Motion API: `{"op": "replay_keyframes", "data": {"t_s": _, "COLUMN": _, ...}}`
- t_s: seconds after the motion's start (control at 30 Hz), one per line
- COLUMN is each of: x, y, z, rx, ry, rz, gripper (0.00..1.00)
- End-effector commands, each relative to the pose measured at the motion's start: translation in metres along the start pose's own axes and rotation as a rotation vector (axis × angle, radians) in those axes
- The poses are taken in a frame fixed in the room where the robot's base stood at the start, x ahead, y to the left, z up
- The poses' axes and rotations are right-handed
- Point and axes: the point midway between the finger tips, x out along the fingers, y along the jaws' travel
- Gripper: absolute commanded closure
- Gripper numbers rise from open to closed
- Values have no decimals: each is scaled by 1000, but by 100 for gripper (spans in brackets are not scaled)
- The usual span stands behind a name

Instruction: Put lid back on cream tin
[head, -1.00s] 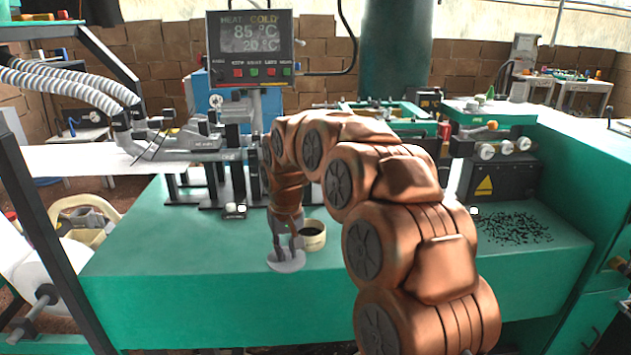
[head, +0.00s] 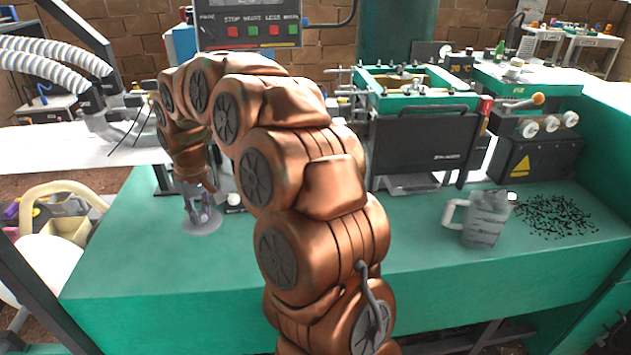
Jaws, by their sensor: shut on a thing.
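My gripper (head: 201,214) is low over the left part of the green bench and is shut on a flat, pale grey round lid (head: 188,229). The lid lies roughly level under the fingertips, at or just above the bench top; I cannot tell whether it touches. The cream tin does not show now; my arm covers the area right of the gripper, where the open tin with dark contents stood in the earlier head view.
A grey jug (head: 484,218) with a pale handle stands on the right of the green bench (head: 420,260). A dark machine (head: 425,147) and a control panel (head: 248,25) stand behind. The bench's front middle is clear.

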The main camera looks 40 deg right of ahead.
Motion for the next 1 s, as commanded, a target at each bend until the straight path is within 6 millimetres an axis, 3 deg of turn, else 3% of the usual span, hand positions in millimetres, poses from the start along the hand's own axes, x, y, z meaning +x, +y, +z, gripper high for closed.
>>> {"op": "replay_keyframes", "data": {"t_s": 0.03, "x": -12, "y": 20, "z": 12, "rx": -28, "ry": -1, "rz": -6, "gripper": 91}}
{"op": "replay_keyframes", "data": {"t_s": 0.2, "x": -30, "y": 78, "z": 53, "rx": -187, "ry": 0, "rz": -27, "gripper": 91}}
{"op": "replay_keyframes", "data": {"t_s": 0.5, "x": -62, "y": 154, "z": 138, "rx": -500, "ry": 1, "rz": -64, "gripper": 91}}
{"op": "replay_keyframes", "data": {"t_s": 0.7, "x": -79, "y": 181, "z": 190, "rx": -706, "ry": 0, "rz": -88, "gripper": 91}}
{"op": "replay_keyframes", "data": {"t_s": 0.83, "x": -86, "y": 190, "z": 210, "rx": -797, "ry": -1, "rz": -97, "gripper": 91}}
{"op": "replay_keyframes", "data": {"t_s": 1.0, "x": -87, "y": 193, "z": 222, "rx": -853, "ry": -1, "rz": -103, "gripper": 91}}
